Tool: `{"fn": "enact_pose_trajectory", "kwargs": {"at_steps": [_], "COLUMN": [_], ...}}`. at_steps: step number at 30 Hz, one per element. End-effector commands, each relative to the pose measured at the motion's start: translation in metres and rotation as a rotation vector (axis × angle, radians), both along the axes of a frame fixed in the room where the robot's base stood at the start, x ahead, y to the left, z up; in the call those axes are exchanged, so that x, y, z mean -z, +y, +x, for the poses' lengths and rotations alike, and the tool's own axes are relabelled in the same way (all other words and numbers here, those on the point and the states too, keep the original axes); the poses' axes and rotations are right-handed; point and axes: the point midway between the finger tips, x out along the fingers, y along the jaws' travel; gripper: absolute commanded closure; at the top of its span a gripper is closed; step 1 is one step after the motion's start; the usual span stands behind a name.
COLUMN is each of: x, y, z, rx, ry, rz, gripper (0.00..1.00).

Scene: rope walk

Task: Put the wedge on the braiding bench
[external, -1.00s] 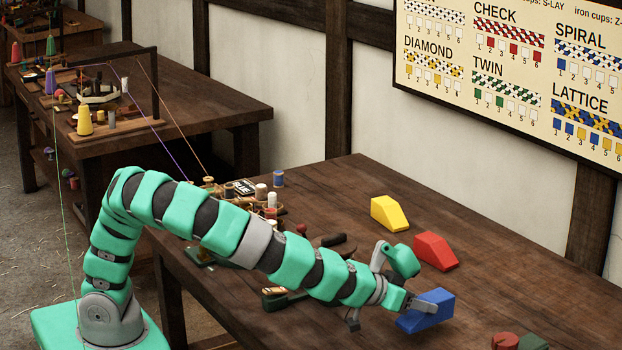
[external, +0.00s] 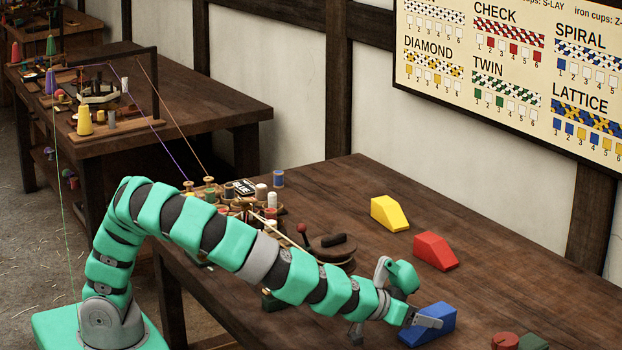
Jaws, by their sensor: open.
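A blue wedge (external: 432,333) sits on the dark wooden bench (external: 505,270) near its front edge. My gripper (external: 424,320) is open at the wedge's upper left side. One grey finger overlaps the wedge in the picture; the other finger is hidden, and I cannot tell whether either touches it. A red wedge (external: 434,252) and a yellow wedge (external: 389,214) stand farther back on the same bench. Which bench is the braiding bench is not marked in the picture.
Spools (external: 272,200) and a round wooden device with a handle (external: 332,247) stand behind my arm. A red block (external: 505,341) and a dark green block (external: 533,342) lie right of the blue wedge. A second bench (external: 205,98) with rope gear stands at the back left.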

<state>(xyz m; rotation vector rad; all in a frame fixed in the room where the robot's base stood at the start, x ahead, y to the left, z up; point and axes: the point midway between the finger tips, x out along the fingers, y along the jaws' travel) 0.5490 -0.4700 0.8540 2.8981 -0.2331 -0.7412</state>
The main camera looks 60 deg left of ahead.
Motion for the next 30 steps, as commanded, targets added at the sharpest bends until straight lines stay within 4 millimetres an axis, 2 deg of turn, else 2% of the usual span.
{"fn": "enact_pose_trajectory", "kwargs": {"at_steps": [7,21,30], "x": [-0.008,-0.045,-0.055], "y": [0.002,0.016,0.022], "z": [-0.013,-0.082,-0.103], "rx": [0.002,0.002,0.0], "ry": [0.0,-0.002,0.0], "rz": [0.001,0.001,0.001], "gripper": [0.28,0.28,0.28]}}
